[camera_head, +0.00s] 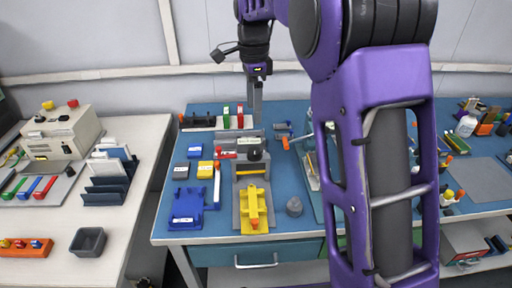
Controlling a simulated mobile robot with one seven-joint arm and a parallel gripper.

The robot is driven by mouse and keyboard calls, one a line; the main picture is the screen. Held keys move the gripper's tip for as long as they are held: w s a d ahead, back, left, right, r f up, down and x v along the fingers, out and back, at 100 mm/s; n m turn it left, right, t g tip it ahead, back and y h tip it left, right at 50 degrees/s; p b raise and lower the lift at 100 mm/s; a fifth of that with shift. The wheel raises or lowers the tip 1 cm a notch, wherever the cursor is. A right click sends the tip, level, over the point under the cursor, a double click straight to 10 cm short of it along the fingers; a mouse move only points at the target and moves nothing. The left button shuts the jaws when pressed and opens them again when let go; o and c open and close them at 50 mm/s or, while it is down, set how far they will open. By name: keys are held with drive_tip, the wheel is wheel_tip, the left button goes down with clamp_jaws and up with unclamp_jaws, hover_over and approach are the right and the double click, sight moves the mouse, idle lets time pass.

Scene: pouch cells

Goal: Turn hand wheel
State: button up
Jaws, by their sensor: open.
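I cannot clearly make out a hand wheel. A grey fixture (238,218) with yellow parts stands on the blue bench, and a dark round knob (255,154) sits at its back end. A small grey round piece (294,206) lies right of the fixture. My gripper (256,118) points down over the back of the bench, behind the dark knob and apart from it. It is open and appears empty. Its fingers are small and seen nearly edge-on. My purple arm covers the bench's right-middle part.
Blue and yellow blocks and a blue holder (186,206) stand left of the fixture. Red and green pieces (233,117) stand close to my gripper. An orange-handled tool (296,140) is to its right. A white table (115,220) with a beige machine (62,132) is at left.

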sight(254, 150)
wheel_tip(254, 150, down, 14)
drive_tip(key=shift+r+b, duration=0.25)
drive_tip(key=shift+b, duration=0.8)
drive_tip(key=shift+c, duration=0.4)
clamp_jaws()
